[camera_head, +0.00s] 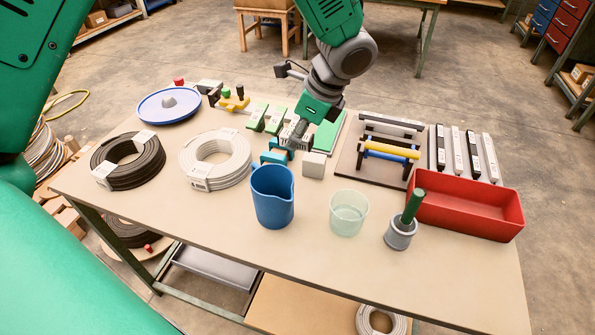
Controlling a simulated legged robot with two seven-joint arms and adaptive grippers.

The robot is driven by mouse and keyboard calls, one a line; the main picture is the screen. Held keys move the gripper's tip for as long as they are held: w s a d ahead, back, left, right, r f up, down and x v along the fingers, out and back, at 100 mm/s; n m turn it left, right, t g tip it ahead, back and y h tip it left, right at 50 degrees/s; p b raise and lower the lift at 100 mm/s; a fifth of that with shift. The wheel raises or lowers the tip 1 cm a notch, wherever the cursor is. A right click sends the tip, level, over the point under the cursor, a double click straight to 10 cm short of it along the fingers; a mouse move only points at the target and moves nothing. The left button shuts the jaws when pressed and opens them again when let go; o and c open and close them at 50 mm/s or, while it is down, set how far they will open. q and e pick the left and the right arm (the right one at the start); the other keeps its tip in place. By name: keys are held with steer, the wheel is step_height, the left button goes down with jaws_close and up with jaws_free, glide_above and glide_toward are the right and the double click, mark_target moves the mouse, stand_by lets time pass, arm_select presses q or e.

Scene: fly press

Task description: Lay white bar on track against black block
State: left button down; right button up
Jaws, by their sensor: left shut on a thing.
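My left gripper (297,134) is low over the back middle of the table, its arm coming down from the top. It is shut on a pale piece (290,143) with fine dark marks, mostly hidden by the fingers; I cannot tell its full shape. A white bar (458,152) and a second one (490,158) lie at the right among black bars (473,155). A black frame (407,168) with yellow and blue bars stands on a board. I cannot tell which parts are the track and the black block. My right gripper is not in view.
A pale cube (314,166) and teal blocks (275,152) sit close by the gripper. A blue jug (272,197), clear cup (348,214), grey pot (400,234) and red tray (468,216) stand in front. Cable coils (216,160) lie left. The table's front right is clear.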

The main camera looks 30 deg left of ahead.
arm_select(q)
steer(key=b, duration=0.1)
glide_above(296, 189)
step_height(296, 189, down, 10)
steer(key=shift+d+f+b, duration=0.15)
steer(key=shift+f+b, duration=0.2)
steer(key=shift+f, duration=1.8)
steer(key=c, duration=1.6)
jaws_free()
steer(key=shift+f, duration=0.1)
steer(key=shift+o, duration=0.2)
